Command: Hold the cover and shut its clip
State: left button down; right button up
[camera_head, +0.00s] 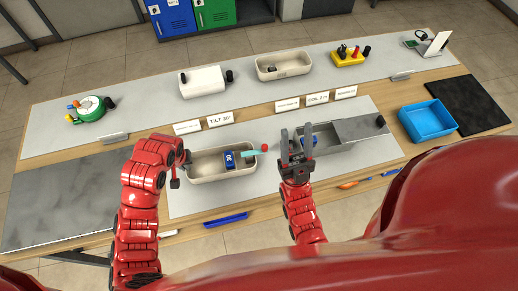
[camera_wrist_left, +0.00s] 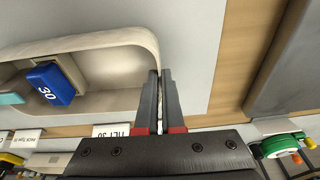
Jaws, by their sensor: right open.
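My left gripper (camera_head: 182,158) is at the left end of a beige tray (camera_head: 208,178). In the left wrist view its fingers (camera_wrist_left: 160,75) are close together, with the tray's rim (camera_wrist_left: 148,42) between them. A blue block marked 30 (camera_wrist_left: 50,83) lies in the tray; it also shows in the head view (camera_head: 229,160). My right gripper (camera_head: 296,137) is open and empty, over the left end of a grey box (camera_head: 324,139). A flat grey cover (camera_head: 358,130) lies over the box's right part. I cannot make out a clip.
A turquoise bar with a red end (camera_head: 255,152) extends from the beige tray toward the grey box. A blue bin (camera_head: 427,120) stands to the right. A white box (camera_head: 204,82), another tray (camera_head: 284,65) and a green reel (camera_head: 90,108) stand further back. The left worktop is clear.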

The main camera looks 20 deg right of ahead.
jog(key=w+d+f+m+g+h, duration=0.1)
jog(key=w+d+m+g+h, duration=0.2)
jog(key=w, duration=0.6)
jog(key=w+d+f+m+g+h, duration=0.1)
jog(key=w+d+m+g+h, duration=0.2)
jog(key=w+h, duration=0.45)
jog(key=w+f+n+g+y, duration=0.2)
jog(key=w+f+g+y, duration=0.15)
jog(key=w, duration=0.45)
jog(key=w+f+n+g+y, duration=0.2)
jog(key=w+f+g, duration=0.2)
jog(key=w, duration=0.3)
jog(key=n+g+y, duration=0.1)
jog(key=n+g, duration=1.1)
jog(key=g, duration=0.6)
send_over(266, 146)
jog(key=d, duration=0.2)
notch_tip(266, 146, down, 12)
jog(key=shift+s+x, duration=0.2)
jog(key=shift+x, duration=1.4)
jog(key=shift+s+x, duration=0.15)
jog(key=shift+x, duration=1.45)
grip_shut()
